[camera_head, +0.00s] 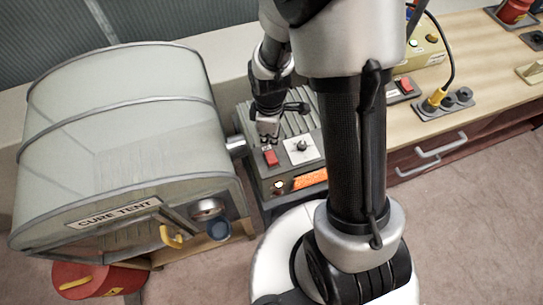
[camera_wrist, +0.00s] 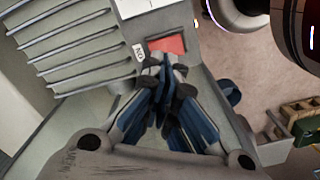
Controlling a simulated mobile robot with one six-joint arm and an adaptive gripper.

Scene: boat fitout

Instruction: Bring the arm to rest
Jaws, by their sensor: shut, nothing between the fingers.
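My gripper (camera_head: 268,136) is shut and empty, pointing down over the grey control box (camera_head: 262,180) in the head view. Its closed fingertips are right by the red rocker switch (camera_head: 270,157) on the box's top. In the wrist view my gripper (camera_wrist: 166,66) shows its blue-grey fingers together, just below the red switch (camera_wrist: 168,45). I cannot tell whether the tips touch it. My arm runs down the middle of the head view and hides part of the box and bench.
The CURE TENT (camera_head: 120,130) stands close at left, joined to the box by a short duct. A red container (camera_head: 98,280) is beneath it. The wooden bench (camera_head: 470,100) at right holds sockets with a yellow plug (camera_head: 435,98) and cable. Floor (camera_head: 470,230) at right is clear.

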